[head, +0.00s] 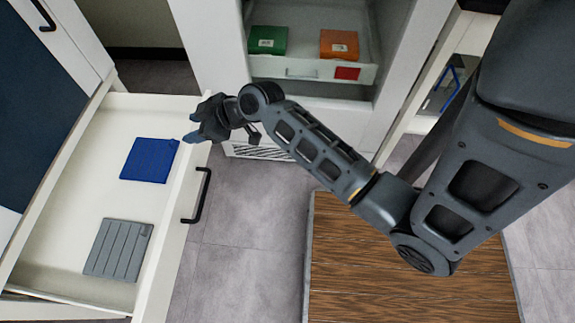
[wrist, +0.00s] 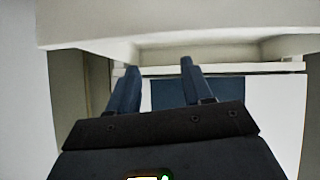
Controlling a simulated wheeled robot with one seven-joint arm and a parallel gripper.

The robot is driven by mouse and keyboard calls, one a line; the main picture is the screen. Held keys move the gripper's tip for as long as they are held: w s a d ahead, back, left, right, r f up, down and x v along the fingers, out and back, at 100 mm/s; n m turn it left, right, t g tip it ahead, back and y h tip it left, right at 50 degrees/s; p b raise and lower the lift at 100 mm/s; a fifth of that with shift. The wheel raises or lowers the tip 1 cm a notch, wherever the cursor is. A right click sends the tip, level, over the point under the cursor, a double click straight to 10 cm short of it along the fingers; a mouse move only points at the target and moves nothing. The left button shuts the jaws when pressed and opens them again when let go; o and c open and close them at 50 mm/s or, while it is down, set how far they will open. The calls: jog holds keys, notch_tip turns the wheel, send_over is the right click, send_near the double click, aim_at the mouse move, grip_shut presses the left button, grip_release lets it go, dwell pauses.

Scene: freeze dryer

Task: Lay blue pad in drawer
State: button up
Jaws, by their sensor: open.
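The blue pad (head: 150,160) lies flat on the floor of the open white drawer (head: 60,200), toward its far end. My gripper (head: 190,137) is above the drawer's front wall near its far corner, beyond the pad and apart from it. In the wrist view my gripper (wrist: 157,78) shows two dark blue fingers spread apart with nothing between them. A dark blue surface (wrist: 170,93) shows behind the fingers there; I cannot tell what it is.
A grey ribbed plate (head: 118,250) lies in the drawer's near part. The drawer's black handle (head: 197,195) faces right. A white cabinet bay behind holds a tray (head: 300,68) with a green box (head: 268,40) and an orange box (head: 339,44). Bare drawer floor separates pad and plate.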

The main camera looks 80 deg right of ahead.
jog(key=s+a+r+m+h, duration=0.1)
jog(key=s+a, duration=1.1)
jog(key=s, duration=0.1)
jog(key=s+a+r+t+y, duration=0.1)
jog(key=s+a+r+t, duration=0.1)
jog(key=s+a+r, duration=0.2)
jog(key=s+a+r+t+y, duration=0.1)
jog(key=s+a+r, duration=0.3)
jog(key=s+r, duration=0.4)
notch_tip(320, 180, up, 3)
jog(key=shift+f+n+t, duration=0.1)
jog(key=shift+n+t, duration=0.2)
jog(key=shift+t, duration=0.2)
jog(key=shift+s, duration=0.1)
jog(key=shift+c, duration=0.5)
